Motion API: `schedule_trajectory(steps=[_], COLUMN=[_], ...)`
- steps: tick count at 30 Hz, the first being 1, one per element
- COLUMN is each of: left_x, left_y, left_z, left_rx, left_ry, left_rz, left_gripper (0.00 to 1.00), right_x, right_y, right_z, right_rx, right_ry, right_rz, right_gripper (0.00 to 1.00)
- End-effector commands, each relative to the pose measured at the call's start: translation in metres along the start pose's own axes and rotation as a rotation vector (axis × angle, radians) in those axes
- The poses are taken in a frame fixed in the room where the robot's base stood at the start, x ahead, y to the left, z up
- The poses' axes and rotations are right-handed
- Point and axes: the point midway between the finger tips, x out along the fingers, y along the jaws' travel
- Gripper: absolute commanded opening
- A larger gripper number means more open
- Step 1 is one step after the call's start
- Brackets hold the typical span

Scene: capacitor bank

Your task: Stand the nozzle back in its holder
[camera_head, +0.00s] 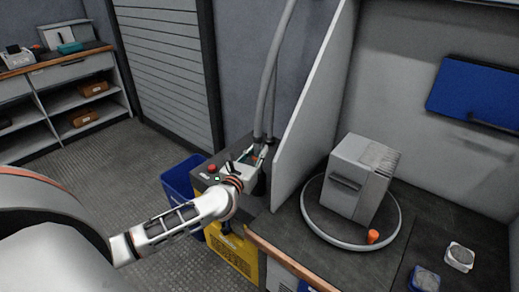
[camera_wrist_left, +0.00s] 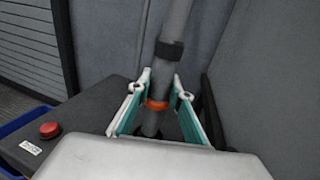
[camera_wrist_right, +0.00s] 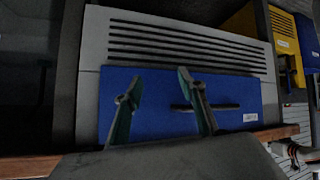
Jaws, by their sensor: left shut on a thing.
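The nozzle (camera_wrist_left: 153,124) is a grey tube with an orange ring, on the end of a grey hose (camera_wrist_left: 172,40). In the left wrist view it stands nearly upright between the teal-lined fingers of my left gripper (camera_wrist_left: 160,95), which is shut on it. In the head view my left gripper (camera_head: 256,156) is over the top of a dark-topped yellow machine (camera_head: 233,252). My right gripper (camera_wrist_right: 163,100) is open and empty before a blue panel (camera_wrist_right: 160,118).
A red button (camera_wrist_left: 50,130) is on the machine top, left of the nozzle. A blue bin (camera_head: 180,180) stands left of the machine. A pale partition (camera_head: 312,110) rises close on the right. Beyond it, a grey box (camera_head: 358,178) sits on a round plate on the bench.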

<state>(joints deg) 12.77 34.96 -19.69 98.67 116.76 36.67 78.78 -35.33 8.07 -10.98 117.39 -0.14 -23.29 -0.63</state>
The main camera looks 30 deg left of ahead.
Motion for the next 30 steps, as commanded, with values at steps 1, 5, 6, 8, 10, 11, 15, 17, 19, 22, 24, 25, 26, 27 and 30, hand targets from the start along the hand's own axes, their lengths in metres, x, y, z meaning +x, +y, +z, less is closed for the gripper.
schedule_trajectory(steps=[1,5,6,8,10,11,15,17,19,22,24,25,26,27,30], left_x=[0.0,-0.001,-0.001,0.0,0.0,0.0,0.0,0.0,0.0,0.0,0.0,0.0,0.0,0.0,0.0], left_y=[0.0,0.0,0.0,0.0,0.0,0.0,0.0,0.0,0.0,0.0,0.0,0.0,0.0,0.0,0.0], left_z=[-0.009,-0.018,-0.021,-0.024,-0.028,-0.029,-0.032,-0.033,-0.033,-0.033,-0.032,-0.032,-0.032,-0.032,-0.032], left_rx=[0.0,0.001,0.001,0.001,0.001,0.0,0.0,0.0,0.0,0.0,0.0,0.0,0.0,0.0,0.0], left_ry=[0.004,0.005,0.004,0.004,0.003,0.003,0.002,0.001,0.0,-0.001,-0.001,-0.001,-0.001,-0.001,-0.001], left_rz=[0.0,-0.001,-0.001,-0.001,-0.001,-0.001,0.0,0.0,0.0,0.0,0.0,0.0,0.0,0.0,0.0], left_gripper=[0.0,0.0,0.0,0.0,0.0,0.0,0.0,0.0,0.0,0.0,0.0,0.0,0.0,0.0,0.39], right_x=[0.001,0.002,0.003,0.003,0.004,0.004,0.005,0.006,0.007,0.009,0.009,0.009,0.009,0.009,0.009], right_y=[-0.002,-0.002,-0.002,-0.002,-0.002,-0.002,-0.001,0.0,0.001,0.002,0.002,0.002,0.002,0.002,0.001], right_z=[0.007,0.013,0.014,0.014,0.014,0.013,0.006,0.004,0.003,0.0,-0.001,-0.001,-0.001,-0.001,0.0], right_rx=[-0.002,-0.007,-0.006,-0.007,-0.007,-0.007,-0.011,-0.012,-0.015,-0.017,-0.017,-0.017,-0.017,-0.017,-0.017], right_ry=[-0.01,-0.017,-0.017,-0.016,-0.013,-0.011,0.002,0.007,0.011,0.015,0.016,0.017,0.016,0.016,0.016], right_rz=[-0.002,-0.001,-0.001,-0.002,-0.002,-0.002,-0.002,-0.002,-0.001,-0.001,0.0,0.0,0.0,-0.001,-0.001], right_gripper=[0.4,0.4,0.4,0.4,0.4,0.4,0.4,0.4,0.4,0.4,0.4,0.4,0.4,0.4,0.4])
